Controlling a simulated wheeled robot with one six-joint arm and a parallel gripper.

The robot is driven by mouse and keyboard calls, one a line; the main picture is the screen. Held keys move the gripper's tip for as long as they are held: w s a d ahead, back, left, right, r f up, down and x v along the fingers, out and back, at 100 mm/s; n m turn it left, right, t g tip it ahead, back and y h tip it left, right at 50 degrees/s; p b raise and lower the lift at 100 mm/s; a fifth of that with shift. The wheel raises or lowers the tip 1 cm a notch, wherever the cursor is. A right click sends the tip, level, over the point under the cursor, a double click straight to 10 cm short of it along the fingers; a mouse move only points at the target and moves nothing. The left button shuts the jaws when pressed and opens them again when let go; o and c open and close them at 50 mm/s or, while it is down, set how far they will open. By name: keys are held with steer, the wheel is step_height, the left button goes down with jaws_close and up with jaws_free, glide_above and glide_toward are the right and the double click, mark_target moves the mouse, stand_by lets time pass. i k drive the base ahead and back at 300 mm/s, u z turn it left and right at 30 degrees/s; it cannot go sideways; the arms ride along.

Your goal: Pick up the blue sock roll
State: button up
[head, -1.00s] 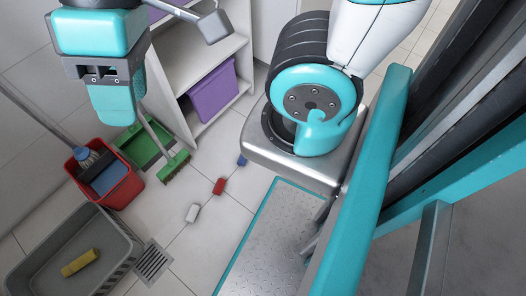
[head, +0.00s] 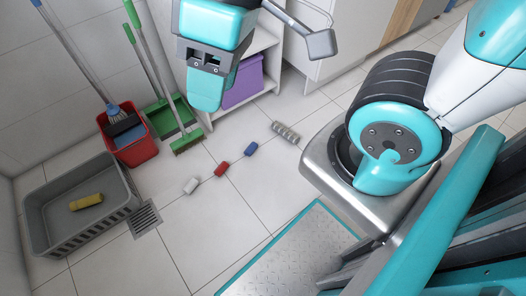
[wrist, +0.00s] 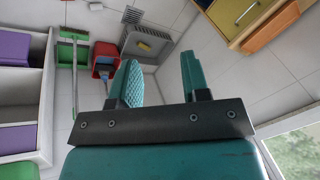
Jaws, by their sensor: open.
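The blue sock roll (head: 250,149) lies on the tiled floor in the head view, between a red roll (head: 222,168) and a grey striped roll (head: 286,132). A white roll (head: 190,185) lies farther left in the same line. My gripper (head: 207,95) hangs at the top of the head view, to the upper left of the blue roll and apart from it. In the wrist view my gripper (wrist: 160,85) has its two teal fingers spread with nothing between them. I cannot make out the blue roll in the wrist view.
A grey basket (head: 72,240) holding a yellow roll (head: 86,201) stands at left, near a floor drain (head: 144,218). A red bucket (head: 136,150), a green dustpan (head: 172,118) and a broom stand behind. A shelf with a purple bin (head: 243,82) is at the back. Floor around the rolls is clear.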

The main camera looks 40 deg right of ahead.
mark_target(252, 146)
steer(key=z, duration=0.8)
steer(key=k, duration=0.2)
steer(key=z, duration=1.05)
steer(key=k, duration=1.15)
steer(key=z, duration=0.65)
steer(key=i, duration=0.95)
steer(key=u, duration=0.75)
steer(key=i, duration=1)
steer(key=u, duration=1.55)
steer(key=i, duration=0.55)
steer(key=u, duration=0.55)
